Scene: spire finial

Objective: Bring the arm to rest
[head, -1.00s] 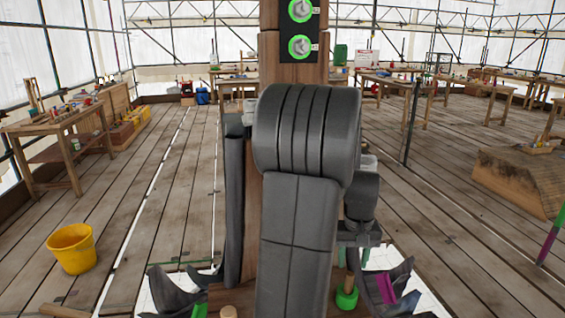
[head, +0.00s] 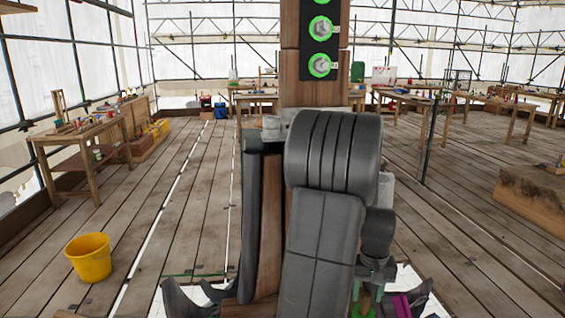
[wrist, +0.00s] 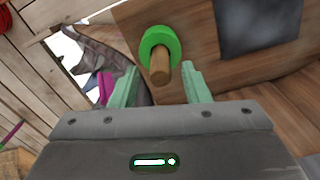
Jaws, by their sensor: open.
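My gripper (wrist: 157,88) is open in the wrist view, its two pale green fingers apart. Between and beyond the fingertips, a wooden peg with a green ring (wrist: 157,48) sticks out of a wooden face; I cannot tell how far off it is, and nothing is seen held. In the head view my dark arm stands folded in front of a wooden post (head: 308,80). The post carries a dark plate with green-ringed bolts (head: 320,46). The gripper is mostly hidden behind my arm in the head view.
A yellow bucket (head: 89,258) stands on the plank floor at left. A workbench (head: 85,140) with tools is behind it. A wooden block (head: 535,198) is at right. Dark torn sheeting (wrist: 108,58) and a magenta piece (wrist: 105,86) lie near the peg. The left floor is largely clear.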

